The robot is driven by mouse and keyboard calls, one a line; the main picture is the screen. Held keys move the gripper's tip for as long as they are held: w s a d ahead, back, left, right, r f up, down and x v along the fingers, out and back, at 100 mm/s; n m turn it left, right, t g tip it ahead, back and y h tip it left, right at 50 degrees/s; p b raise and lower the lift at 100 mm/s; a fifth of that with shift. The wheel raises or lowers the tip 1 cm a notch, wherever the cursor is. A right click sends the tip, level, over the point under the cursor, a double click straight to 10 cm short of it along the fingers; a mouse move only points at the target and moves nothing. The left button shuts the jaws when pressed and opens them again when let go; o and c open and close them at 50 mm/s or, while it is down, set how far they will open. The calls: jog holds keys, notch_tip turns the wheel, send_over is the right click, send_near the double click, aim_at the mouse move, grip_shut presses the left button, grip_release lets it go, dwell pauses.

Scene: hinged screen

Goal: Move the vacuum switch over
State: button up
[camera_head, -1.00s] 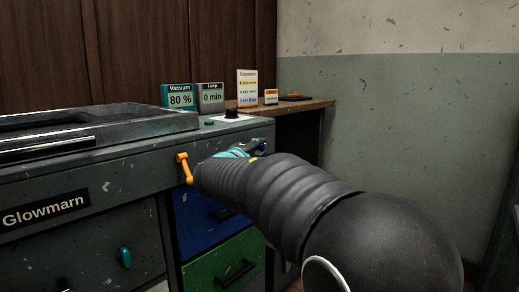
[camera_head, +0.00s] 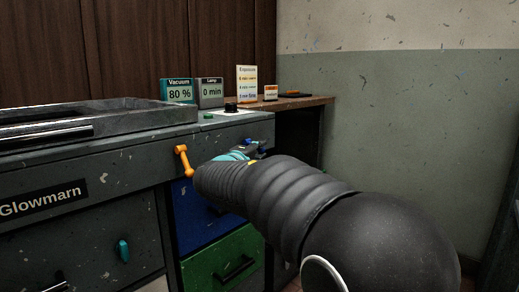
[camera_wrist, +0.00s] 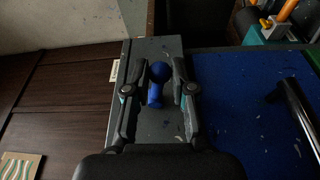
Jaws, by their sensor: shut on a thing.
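In the head view my gripper (camera_head: 242,153) is at the right end of the cabinet front, mostly hidden behind my dark arm. A bit of blue (camera_head: 252,142) shows beside the fingers there. A teal vacuum display (camera_head: 179,94) on top reads 80 %.
An orange handle (camera_head: 183,161) sticks out just left of my gripper. Blue (camera_head: 195,211) and green (camera_head: 222,260) drawers lie below. A lamp display (camera_head: 210,93) and a black knob (camera_head: 231,107) stand on top. Open floor space and a wall lie to the right.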

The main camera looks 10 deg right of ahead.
jog(key=shift+f, duration=0.45)
jog(key=shift+w, duration=0.1)
jog(key=shift+o, duration=0.4)
jog(key=shift+w+a+f, duration=0.15)
jog(key=shift+a+f, duration=0.05)
jog(key=shift+f, duration=0.2)
jog(key=shift+w+a+f, duration=0.15)
jog(key=shift+f, duration=0.25)
jog(key=o, duration=0.9)
jog(key=shift+a, duration=0.1)
jog(key=shift+o, duration=0.2)
